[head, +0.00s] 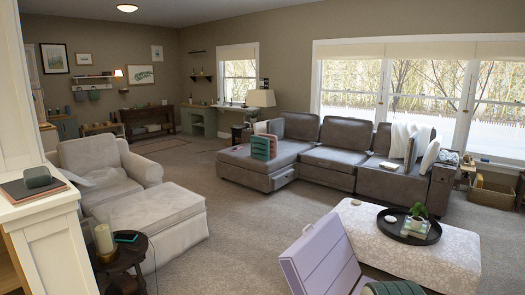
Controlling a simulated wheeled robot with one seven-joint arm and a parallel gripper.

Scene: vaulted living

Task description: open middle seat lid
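A dark grey-brown leather sectional sofa (262,168) stands at the middle and right of the head view, along the window wall. Its middle seat (335,158) lies between the chaise on the left and the right seat, in front of a backrest cushion (343,133). My gripper is not in view.
A patterned ottoman (440,262) with a dark tray and plant stands in front of the sofa's right part. A lilac slatted piece (318,258) stands at the front. A pale armchair (104,172) and footstool (155,222) are left. Open carpet (252,215) lies between.

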